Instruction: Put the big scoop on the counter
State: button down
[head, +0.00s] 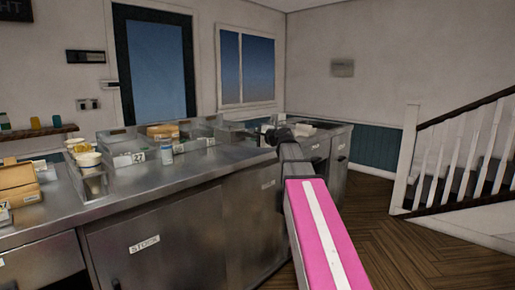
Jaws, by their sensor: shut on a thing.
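My arm reaches forward over the right part of the steel counter (215,168). My gripper (275,136) is small and dark at its far end, above the counter's back right part. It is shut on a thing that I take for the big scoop. A small pale grey shape (302,130) beside the gripper may be part of the scoop, but its outline is too small to tell. My own arm hides part of that area. I cannot tell whether the held thing touches the counter.
Steel trays (93,180) with cups and a tray labelled 27 (128,158) stand on the counter's left and back. An open cardboard box (18,183) is at far left. The counter's front middle is bare. A stair railing (455,150) stands right.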

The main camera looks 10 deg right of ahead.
jog(key=shift+w+d+f, duration=0.1)
jog(key=shift+d+f, duration=0.2)
jog(key=shift+f, duration=0.6)
jog(key=shift+w+d+f, duration=0.15)
jog(key=shift+d+f, duration=0.2)
jog(key=shift+f, duration=0.5)
jog(key=shift+w+d+f, duration=0.1)
jog(key=shift+d+f, duration=0.2)
jog(key=shift+f, duration=0.75)
jog(key=c, duration=0.9)
grip_release()
